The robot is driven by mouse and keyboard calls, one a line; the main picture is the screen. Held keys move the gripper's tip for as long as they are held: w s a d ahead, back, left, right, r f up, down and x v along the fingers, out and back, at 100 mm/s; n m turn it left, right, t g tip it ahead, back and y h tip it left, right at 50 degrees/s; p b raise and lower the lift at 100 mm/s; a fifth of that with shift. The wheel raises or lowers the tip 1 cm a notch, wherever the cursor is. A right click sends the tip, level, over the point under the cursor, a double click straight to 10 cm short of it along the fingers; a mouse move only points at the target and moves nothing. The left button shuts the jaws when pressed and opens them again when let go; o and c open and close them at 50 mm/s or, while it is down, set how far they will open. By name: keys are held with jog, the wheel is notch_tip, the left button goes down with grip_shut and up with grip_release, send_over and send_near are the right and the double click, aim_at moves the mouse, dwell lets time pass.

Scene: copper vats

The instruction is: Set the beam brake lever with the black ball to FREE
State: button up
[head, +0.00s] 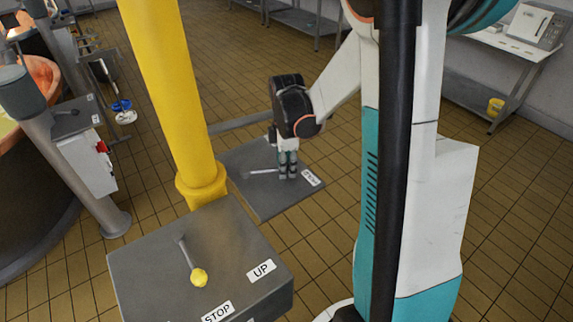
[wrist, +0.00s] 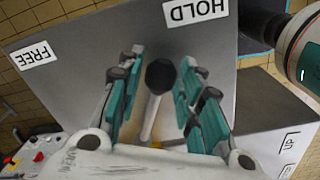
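The beam brake lever has a pale rod (wrist: 150,118) and a black ball (wrist: 160,75), seen in the wrist view. It stands on a grey box (head: 262,202). The ball lies between the teal fingers of my gripper (wrist: 160,92), which is open with a gap on each side of the ball. The lever points towards the HOLD label (wrist: 196,12); the FREE label (wrist: 34,55) is at the left in the wrist view.
A nearer grey box (head: 225,245) bears a yellow-ball lever (head: 198,276) and UP and STOP labels. A thick yellow post (head: 170,90) rises behind it, left of my gripper. A copper vat (head: 38,85) and a control box (head: 88,163) stand at the left.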

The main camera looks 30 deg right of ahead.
dwell(0.3)
notch_tip(320, 180, up, 12)
jog(key=shift+s, duration=0.15)
dwell(0.4)
jog(key=shift+a, duration=0.1)
